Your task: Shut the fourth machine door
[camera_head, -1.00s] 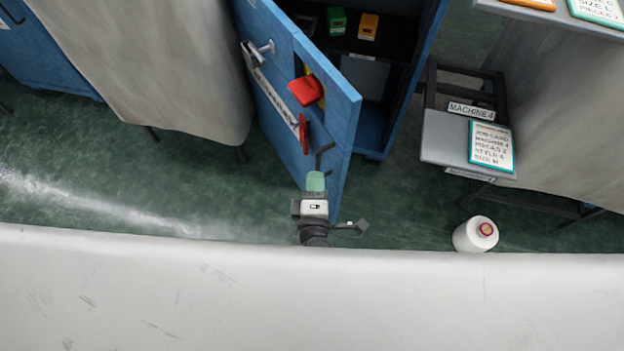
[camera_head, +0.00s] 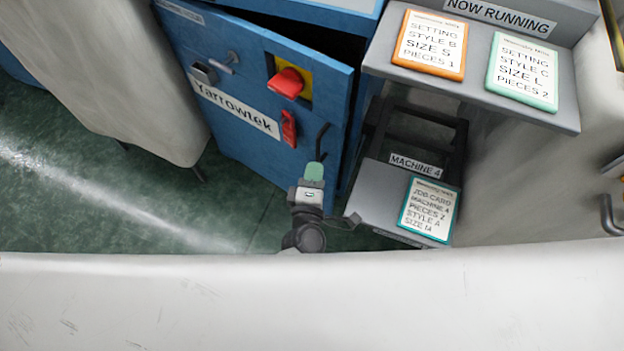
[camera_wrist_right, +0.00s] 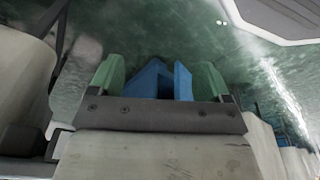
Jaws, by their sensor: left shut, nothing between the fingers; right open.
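The blue machine door (camera_head: 225,125), labelled Yarrowtek, stands ajar on the machine at the head view's top centre. A dark gap shows along its top and right edge. It carries a red knob on a yellow plate (camera_head: 287,82), a red lever (camera_head: 289,128) and a black bar handle (camera_head: 321,141). My left gripper (camera_head: 314,172) is shut and empty, with pale green tips in front of the door's lower right corner, just below the bar handle. I cannot tell if it touches. My right gripper (camera_wrist_right: 160,78) is open and empty in the right wrist view, with a blue shape beyond its fingers.
A grey stand labelled Machine 4 (camera_head: 372,197) with a job card (camera_head: 429,209) is right of the door. Above it, a grey shelf (camera_head: 480,75) holds an orange-framed card (camera_head: 430,44) and a green-framed card (camera_head: 522,71). Green floor (camera_head: 100,190) is clear at left.

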